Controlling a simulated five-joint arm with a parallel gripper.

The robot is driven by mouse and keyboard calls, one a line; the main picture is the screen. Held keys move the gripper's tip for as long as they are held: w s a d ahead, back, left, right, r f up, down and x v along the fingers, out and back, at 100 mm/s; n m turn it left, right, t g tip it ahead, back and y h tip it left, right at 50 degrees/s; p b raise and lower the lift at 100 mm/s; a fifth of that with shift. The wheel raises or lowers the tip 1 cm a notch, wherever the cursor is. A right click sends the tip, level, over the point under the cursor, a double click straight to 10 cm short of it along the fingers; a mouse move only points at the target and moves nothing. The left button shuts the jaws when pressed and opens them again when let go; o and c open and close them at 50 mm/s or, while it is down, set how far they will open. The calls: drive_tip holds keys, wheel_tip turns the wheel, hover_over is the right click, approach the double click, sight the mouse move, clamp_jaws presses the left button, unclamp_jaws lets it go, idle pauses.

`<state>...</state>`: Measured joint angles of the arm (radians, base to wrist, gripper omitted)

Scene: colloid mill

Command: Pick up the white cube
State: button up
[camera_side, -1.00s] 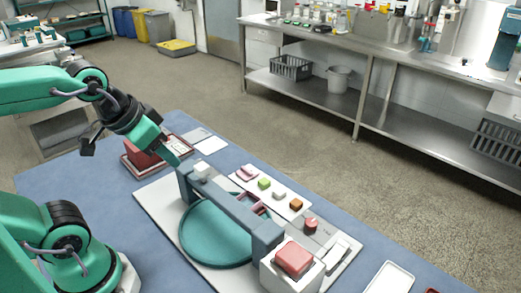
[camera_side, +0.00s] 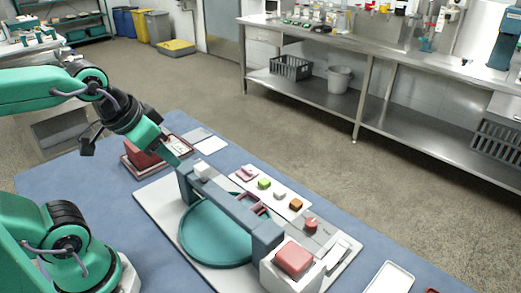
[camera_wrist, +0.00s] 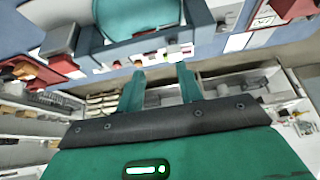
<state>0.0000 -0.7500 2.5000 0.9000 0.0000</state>
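A small white cube (camera_side: 279,195) sits in a row of small pieces on a white strip (camera_side: 300,211), between a green piece (camera_side: 264,183) and an orange-brown one (camera_side: 296,204). Another small white block (camera_side: 202,170) sits at the far end of the blue-grey bar (camera_side: 228,203). My gripper (camera_side: 180,156) is in the air near that end of the bar, apart from the row. In the wrist view my gripper (camera_wrist: 160,76) has its two green fingers spread, with nothing between them. Small pieces show beyond the fingertips, too small to tell apart surely.
A teal round plate (camera_side: 215,238) lies beneath the bar on a light board. A pink-red block (camera_side: 294,259) sits on a white block at the front. A red box (camera_side: 143,151) stands behind my gripper. The blue table (camera_side: 100,160) is clear at the left.

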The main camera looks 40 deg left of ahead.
drive_tip(key=shift+o, duration=0.2)
drive_tip(key=o, duration=0.3)
drive_tip(key=g, duration=0.6)
hover_over(279, 192)
wheel_tip(279, 192, down, 16)
drive_tip(key=shift+w+f, duration=0.1)
drive_tip(key=shift+a+f, duration=0.1)
drive_tip(key=shift+f, duration=3.75)
